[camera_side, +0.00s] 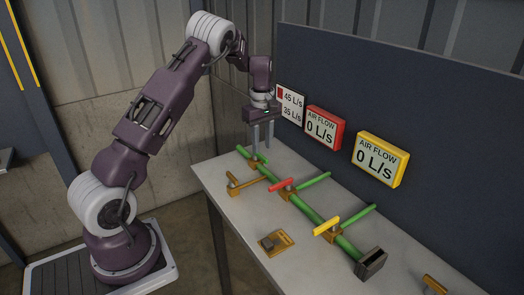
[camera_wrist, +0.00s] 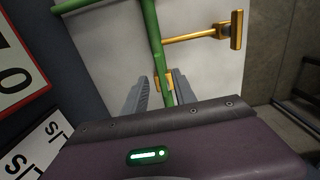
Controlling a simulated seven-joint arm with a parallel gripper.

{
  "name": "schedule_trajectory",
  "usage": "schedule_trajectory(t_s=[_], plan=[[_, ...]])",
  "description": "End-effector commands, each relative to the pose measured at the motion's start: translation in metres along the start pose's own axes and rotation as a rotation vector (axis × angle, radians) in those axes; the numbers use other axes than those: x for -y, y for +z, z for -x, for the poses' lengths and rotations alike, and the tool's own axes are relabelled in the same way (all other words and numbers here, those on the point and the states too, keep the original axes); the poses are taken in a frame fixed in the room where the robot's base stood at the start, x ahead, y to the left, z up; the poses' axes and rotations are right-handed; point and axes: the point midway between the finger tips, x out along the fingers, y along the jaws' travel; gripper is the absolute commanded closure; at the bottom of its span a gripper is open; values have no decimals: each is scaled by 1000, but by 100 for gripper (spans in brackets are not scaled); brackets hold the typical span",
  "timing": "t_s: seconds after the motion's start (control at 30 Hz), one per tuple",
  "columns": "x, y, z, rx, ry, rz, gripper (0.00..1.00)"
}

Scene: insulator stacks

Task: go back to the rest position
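My gripper (camera_side: 262,148) hangs pointing down over the far left end of the table. Its two grey fingers are apart, with nothing held between them that I can see. The fingertips are close to the end of the green pipe (camera_side: 317,214) and an orange fitting; I cannot tell if they touch. In the wrist view the gripper (camera_wrist: 160,88) shows both fingers spread, with the green pipe (camera_wrist: 152,30) and an orange fitting (camera_wrist: 165,80) between or below them.
Red (camera_side: 282,185) and yellow (camera_side: 326,226) valve handles sit along the pipe. An orange lever (camera_side: 248,183) sticks out near the gripper. A dark panel (camera_side: 420,110) behind carries a white sign (camera_side: 290,104), a red display (camera_side: 325,128) and a yellow display (camera_side: 379,160).

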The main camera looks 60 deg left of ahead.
Motion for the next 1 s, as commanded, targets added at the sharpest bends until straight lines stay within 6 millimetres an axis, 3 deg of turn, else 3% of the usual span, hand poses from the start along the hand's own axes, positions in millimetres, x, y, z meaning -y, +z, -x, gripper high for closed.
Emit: schedule_trajectory(t_s=[0.2,0.57,0.67,0.77,0.8,0.9,1.0], plan=[[0,0,34,-2,1,-1,67],[1,5,45,1,10,-17,67],[11,37,87,12,68,-133,67],[46,96,147,13,161,-371,67],[65,121,168,5,198,-483,67],[124,177,202,-44,280,-777,67],[191,219,214,-133,343,-1067,67]])
